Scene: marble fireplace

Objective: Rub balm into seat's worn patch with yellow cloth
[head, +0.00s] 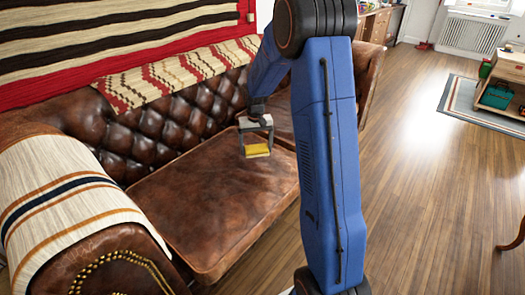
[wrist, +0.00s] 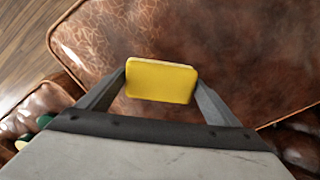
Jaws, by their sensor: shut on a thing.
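My gripper (head: 257,144) is shut on the yellow cloth (head: 257,150), which looks like a small folded pad. In the wrist view the cloth (wrist: 161,81) sits between the two fingers of my gripper (wrist: 160,84), with the leather behind it. The brown leather seat (head: 215,195) of the sofa lies below and around it. The seat (wrist: 225,45) has a mottled, cracked-looking surface in the wrist view. A paler, scuffed area shows on the seat, but its exact limits are hard to tell. I cannot tell whether the cloth touches the leather.
The tufted backrest (head: 165,125) rises behind the seat. A striped blanket (head: 65,195) covers the left armrest, and a patterned throw (head: 175,72) lies over the backrest. Open wooden floor (head: 430,180) lies to the right, with a small wooden unit (head: 505,85) on a rug.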

